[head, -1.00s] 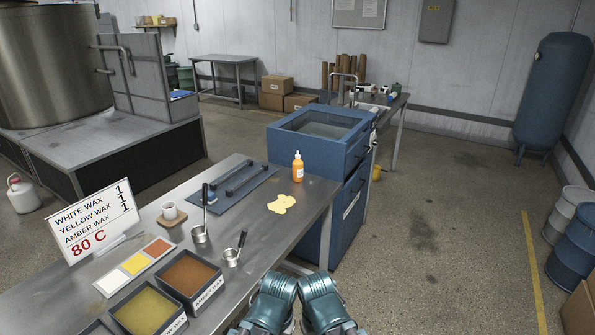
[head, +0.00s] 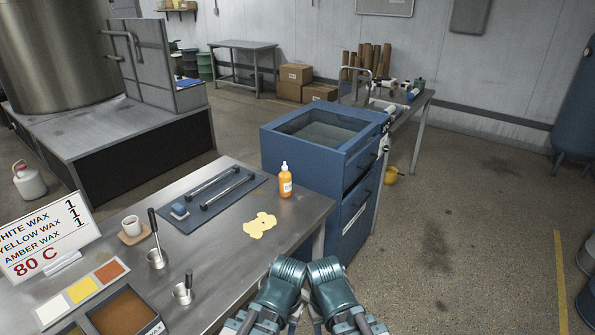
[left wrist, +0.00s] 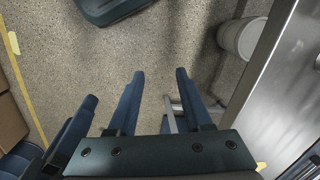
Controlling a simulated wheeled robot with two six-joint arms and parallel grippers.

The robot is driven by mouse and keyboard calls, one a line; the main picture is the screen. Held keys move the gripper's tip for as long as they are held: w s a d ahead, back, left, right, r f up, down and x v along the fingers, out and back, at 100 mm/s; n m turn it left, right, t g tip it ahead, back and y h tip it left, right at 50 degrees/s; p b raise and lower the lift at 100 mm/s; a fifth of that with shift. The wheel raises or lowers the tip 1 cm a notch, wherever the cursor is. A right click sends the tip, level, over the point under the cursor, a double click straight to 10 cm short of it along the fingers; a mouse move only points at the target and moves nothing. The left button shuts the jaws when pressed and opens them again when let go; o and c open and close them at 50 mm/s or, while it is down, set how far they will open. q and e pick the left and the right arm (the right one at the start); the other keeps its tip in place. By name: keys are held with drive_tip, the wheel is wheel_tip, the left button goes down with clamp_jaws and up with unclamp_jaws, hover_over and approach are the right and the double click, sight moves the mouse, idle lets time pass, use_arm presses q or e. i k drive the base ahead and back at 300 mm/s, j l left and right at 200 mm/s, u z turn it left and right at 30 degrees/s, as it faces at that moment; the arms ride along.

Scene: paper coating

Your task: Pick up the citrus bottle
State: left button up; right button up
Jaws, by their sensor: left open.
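The citrus bottle (head: 285,181) is orange with a white nozzle and a label. It stands upright on the steel table (head: 221,175) near its far right corner, beside a yellow puddle (head: 260,225). My two arms are folded at the bottom middle of the head view, and neither gripper's fingertips show there. In the left wrist view my left gripper (left wrist: 156,92) is open and empty above the speckled floor. The bottle does not show in that view. My right gripper is not seen.
A blue cabinet with an open basin (head: 322,138) stands just behind the bottle. Floor to the right is clear. A grey bin (left wrist: 240,38) stands by the table.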

sight(284, 176)
drive_tip(key=i+l, duration=0.5)
drive_tip(key=i+l+u, duration=0.15)
drive_tip(key=i+l, duration=0.3)
drive_tip(key=l, duration=0.2)
